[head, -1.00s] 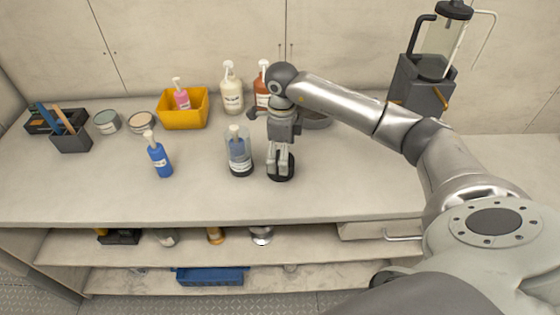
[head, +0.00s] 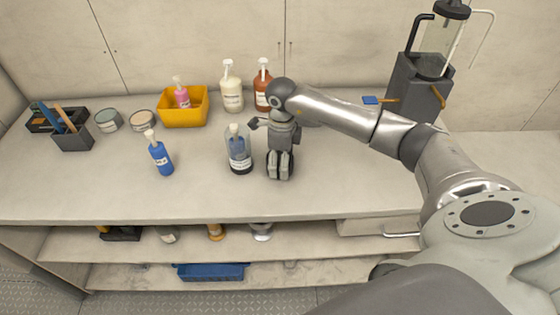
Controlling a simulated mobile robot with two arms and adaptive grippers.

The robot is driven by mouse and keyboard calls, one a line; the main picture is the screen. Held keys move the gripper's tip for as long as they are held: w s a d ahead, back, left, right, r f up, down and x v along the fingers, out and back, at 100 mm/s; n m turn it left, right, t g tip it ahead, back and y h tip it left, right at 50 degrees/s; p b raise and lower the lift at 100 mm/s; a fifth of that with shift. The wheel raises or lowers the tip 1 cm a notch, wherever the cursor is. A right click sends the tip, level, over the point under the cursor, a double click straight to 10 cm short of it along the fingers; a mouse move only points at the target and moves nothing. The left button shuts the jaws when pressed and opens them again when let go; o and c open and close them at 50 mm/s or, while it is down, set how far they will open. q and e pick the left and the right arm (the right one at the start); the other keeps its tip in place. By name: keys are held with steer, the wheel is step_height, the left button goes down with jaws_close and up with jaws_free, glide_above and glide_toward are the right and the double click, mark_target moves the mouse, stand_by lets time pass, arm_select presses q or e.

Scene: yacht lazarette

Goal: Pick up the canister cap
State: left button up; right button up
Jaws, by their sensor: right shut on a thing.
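A dark round thing, which looks like the canister cap (head: 291,160), is on the worktop, mostly hidden behind the fingers of my right gripper (head: 279,172). The right gripper points down and its fingers are shut on this cap. Only the cap's dark edges show beside the fingers, and I cannot tell whether it still touches the worktop. My left gripper is not in view.
A yellow bin (head: 185,116), white bottle (head: 231,90) and red-brown bottle (head: 263,88) stand behind. The front of the worktop (head: 200,200) is clear.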

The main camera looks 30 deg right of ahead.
steer(key=shift+r+b, duration=0.45)
steer(key=shift+r, duration=0.05)
steer(key=s+a+r+b, duration=0.4)
steer(key=s+a+r, duration=0.5)
steer(key=r, duration=0.3)
steer(key=shift+s+a, duration=0.3)
steer(key=shift+s, duration=0.35)
